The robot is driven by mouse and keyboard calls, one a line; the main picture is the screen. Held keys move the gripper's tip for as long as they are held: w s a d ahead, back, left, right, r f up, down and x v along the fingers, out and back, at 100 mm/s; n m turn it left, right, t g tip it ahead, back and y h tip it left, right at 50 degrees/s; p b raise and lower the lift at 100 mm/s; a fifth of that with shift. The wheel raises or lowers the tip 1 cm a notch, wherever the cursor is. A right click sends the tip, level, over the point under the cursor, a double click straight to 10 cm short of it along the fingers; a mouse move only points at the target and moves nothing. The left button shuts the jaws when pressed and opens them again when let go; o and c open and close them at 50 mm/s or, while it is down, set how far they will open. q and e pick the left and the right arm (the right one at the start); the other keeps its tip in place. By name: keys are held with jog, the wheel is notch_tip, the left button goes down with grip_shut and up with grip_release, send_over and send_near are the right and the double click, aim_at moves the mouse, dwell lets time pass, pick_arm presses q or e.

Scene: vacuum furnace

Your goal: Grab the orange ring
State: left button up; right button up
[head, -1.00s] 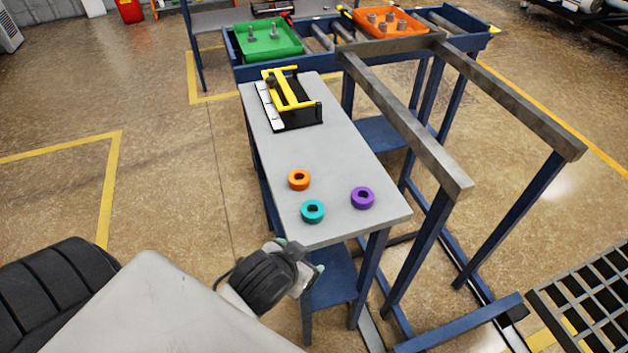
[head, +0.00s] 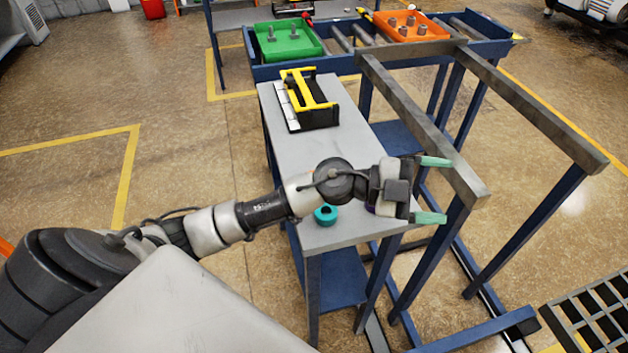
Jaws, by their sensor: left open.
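My left arm comes in from the left and reaches across the narrow grey table (head: 285,108). My left gripper (head: 432,190) is open and empty, its two green-tipped fingers pointing right, past the table's right side and in front of the grey rail. The orange ring is hidden behind my left arm. The teal ring (head: 326,215) lies on the table just below the arm. Only a sliver of the purple ring (head: 371,209) shows beside the gripper body. My right gripper is not in view.
A black and yellow device (head: 309,98) stands on the far part of the table. Behind it, a roller conveyor holds a green tray (head: 268,52) and an orange tray (head: 380,36). A rail frame (head: 425,130) stands close along the table's right side. A dark grid (head: 592,315) is at lower right.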

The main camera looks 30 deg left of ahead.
pick_arm(q)
jog(key=w+a+f+n+g+y, duration=0.1)
jog(key=a+f+g+y, duration=0.1)
jog(key=a+y, duration=0.55)
jog(key=w+a+f+g+y, duration=0.2)
jog(key=a+g+y, duration=0.15)
jog(key=a, duration=0.75)
jog(key=w+a+f+n+g+y, duration=0.1)
jog(key=a+f+g+y, duration=0.15)
jog(key=a+y, duration=0.55)
jog(key=shift+t+h, duration=0.3)
jog(key=shift+h, duration=0.3)
jog(key=f, duration=0.2)
jog(key=f+p, duration=0.1)
jog(key=f, duration=0.1)
jog(key=shift+w+a+f, duration=0.1)
jog(key=shift+a+f, duration=0.1)
jog(key=shift+f, duration=0.1)
jog(key=shift+d+f+p, duration=0.1)
jog(key=shift+f+p, duration=0.2)
jog(key=shift+f, duration=0.3)
notch_tip(320, 180, down, 4)
jog(key=shift+d+f+p, duration=0.15)
jog(key=shift+f+p, duration=0.05)
jog(key=shift+p, duration=0.35)
jog(key=shift+c, duration=0.2)
jog(key=c, duration=1.1)
